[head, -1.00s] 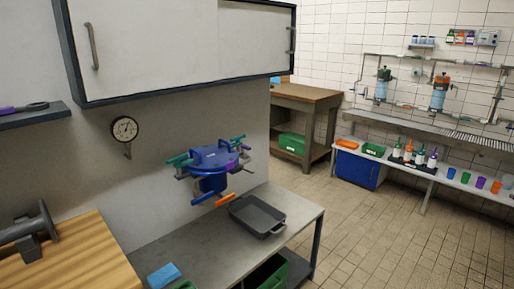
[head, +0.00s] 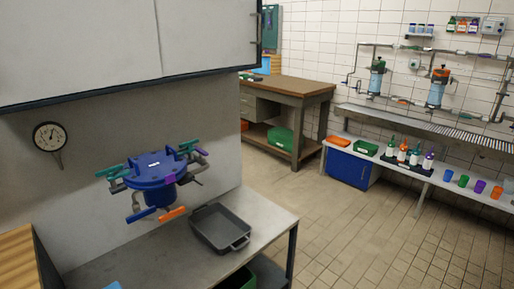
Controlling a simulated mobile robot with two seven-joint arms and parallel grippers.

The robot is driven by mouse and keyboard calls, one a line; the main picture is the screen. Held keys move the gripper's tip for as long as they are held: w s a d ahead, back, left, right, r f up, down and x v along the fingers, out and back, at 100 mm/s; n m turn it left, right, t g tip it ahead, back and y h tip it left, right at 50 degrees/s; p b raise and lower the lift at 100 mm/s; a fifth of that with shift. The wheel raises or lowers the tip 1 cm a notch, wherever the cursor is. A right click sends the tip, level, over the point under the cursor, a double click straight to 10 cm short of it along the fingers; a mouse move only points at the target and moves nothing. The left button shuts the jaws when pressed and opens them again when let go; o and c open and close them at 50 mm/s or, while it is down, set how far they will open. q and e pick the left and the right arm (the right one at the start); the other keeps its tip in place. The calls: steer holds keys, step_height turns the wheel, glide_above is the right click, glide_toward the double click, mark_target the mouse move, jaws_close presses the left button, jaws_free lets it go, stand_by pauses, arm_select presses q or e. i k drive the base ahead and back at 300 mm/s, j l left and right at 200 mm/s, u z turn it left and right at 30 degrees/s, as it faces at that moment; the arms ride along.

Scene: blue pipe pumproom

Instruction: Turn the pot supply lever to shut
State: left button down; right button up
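A blue lidded pot (head: 155,184) is mounted by the grey wall at the left, above a metal bench. Several coloured levers sit around it: a green lever (head: 108,172) at its left, another green lever (head: 187,146) at its right, a purple lever (head: 170,179) at its front, a blue lever (head: 141,214) and an orange lever (head: 172,213) below. Which one is the supply lever cannot be told. Two smaller clear-blue pots, one with a green top (head: 376,80) and one with an orange top (head: 437,88), hang on far wall pipes. Neither gripper is in view.
A grey tray (head: 221,229) lies on the metal bench (head: 110,262). A gauge (head: 49,137) is on the wall, under a white cabinet (head: 110,45). A wooden workbench (head: 290,88) and a low bottle shelf (head: 420,172) stand further back. The tiled floor (head: 340,235) is clear.

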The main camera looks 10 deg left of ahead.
mark_target(201, 153)
steer(key=i+l+z, duration=0.4)
steer(key=i+z, duration=0.15)
steer(key=i, duration=0.2)
steer(key=i+l+z, duration=0.1)
steer(key=i+z, duration=0.2)
steer(key=i+u, duration=0.25)
steer(key=i, duration=0.25)
steer(key=i+l+u, duration=0.25)
steer(key=i, duration=0.25)
steer(key=i+l+u, duration=0.2)
steer(key=i, duration=0.25)
steer(key=j, duration=0.1)
